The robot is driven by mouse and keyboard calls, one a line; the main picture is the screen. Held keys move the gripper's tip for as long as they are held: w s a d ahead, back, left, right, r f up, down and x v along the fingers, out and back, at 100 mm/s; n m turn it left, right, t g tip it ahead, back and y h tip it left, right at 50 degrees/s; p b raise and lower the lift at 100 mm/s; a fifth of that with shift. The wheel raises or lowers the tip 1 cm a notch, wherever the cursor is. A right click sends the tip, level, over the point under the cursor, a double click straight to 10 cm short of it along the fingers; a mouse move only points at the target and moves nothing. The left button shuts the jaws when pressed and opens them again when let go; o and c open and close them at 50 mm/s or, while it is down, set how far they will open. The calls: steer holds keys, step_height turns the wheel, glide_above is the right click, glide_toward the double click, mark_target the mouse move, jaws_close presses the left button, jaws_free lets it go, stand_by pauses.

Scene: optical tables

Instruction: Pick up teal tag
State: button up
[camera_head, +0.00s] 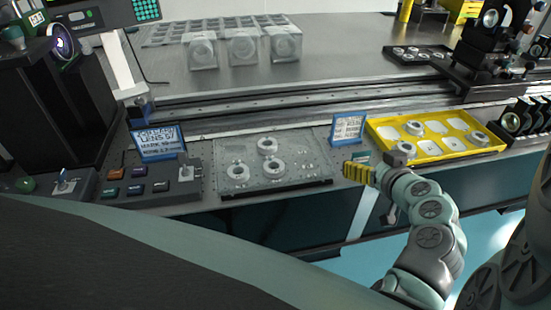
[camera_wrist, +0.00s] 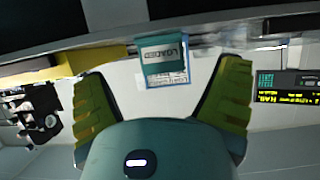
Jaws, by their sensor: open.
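The teal tag (camera_wrist: 163,53), with a white label strip, shows in the wrist view between and beyond my two yellow-green fingertips. In the head view a small part of the teal tag (camera_head: 361,155) shows on the table just behind my gripper, below a blue-framed sign. My gripper (camera_head: 358,172) is at the table's front edge, its yellow fingers pointing left in the picture. In the wrist view my gripper (camera_wrist: 164,85) is open and empty, with a finger on each side of the tag. I cannot tell how far the tag is from the fingers.
The blue-framed sign (camera_head: 348,128) stands close behind the tag. A yellow tray (camera_head: 437,150) with round parts lies to the right. A grey plate (camera_head: 290,183) with ring mounts lies to the left, and a button panel (camera_head: 150,187) farther left. Clear boxes (camera_head: 243,47) stand at the back.

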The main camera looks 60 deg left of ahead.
mark_target(362, 157)
steer(key=shift+p+x, duration=0.45)
steer(key=shift+x, duration=1.85)
steer(key=shift+s+a+r, duration=0.1)
steer(key=shift+r, duration=0.05)
steer(key=c, duration=1)
steer(key=shift+o, duration=0.2)
